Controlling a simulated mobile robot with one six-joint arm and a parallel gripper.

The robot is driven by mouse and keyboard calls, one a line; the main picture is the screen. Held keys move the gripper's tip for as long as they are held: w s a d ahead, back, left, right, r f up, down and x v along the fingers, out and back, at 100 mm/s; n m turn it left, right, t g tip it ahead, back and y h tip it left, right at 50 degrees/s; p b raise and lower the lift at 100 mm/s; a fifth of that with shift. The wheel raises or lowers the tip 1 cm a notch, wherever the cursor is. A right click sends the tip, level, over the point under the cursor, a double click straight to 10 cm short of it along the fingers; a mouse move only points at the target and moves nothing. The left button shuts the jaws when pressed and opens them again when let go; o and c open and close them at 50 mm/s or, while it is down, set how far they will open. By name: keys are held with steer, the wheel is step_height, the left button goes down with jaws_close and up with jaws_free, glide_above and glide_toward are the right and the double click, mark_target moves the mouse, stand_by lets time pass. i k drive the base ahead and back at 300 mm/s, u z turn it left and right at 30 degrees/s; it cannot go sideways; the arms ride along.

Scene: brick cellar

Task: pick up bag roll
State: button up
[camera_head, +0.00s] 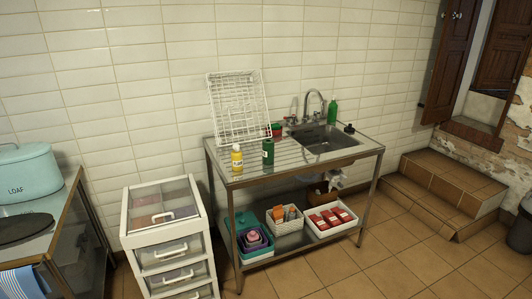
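I cannot make out a bag roll for certain. A dark green cylinder (268,152) with a pale label stands upright on the left part of the metal sink table (228,165); it is too small to tell whether it is a bottle or a roll. On the lower shelf, a white basket (288,226) holds small orange and pale items, and a white tray (338,228) holds several red packs. A teal bin (243,255) there holds pink and purple containers. My gripper is not in view.
A yellow bottle (237,158) stands beside the green cylinder, before a white wire rack (239,107). A white drawer unit (165,246) and a counter with a teal bread box (28,173) are left. Tiled steps (452,182) are right. The front-right floor (400,262) is clear.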

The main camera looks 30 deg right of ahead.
mark_target(268, 144)
steer(key=u, duration=0.05)
steer(key=i, duration=0.9)
steer(key=z, duration=0.05)
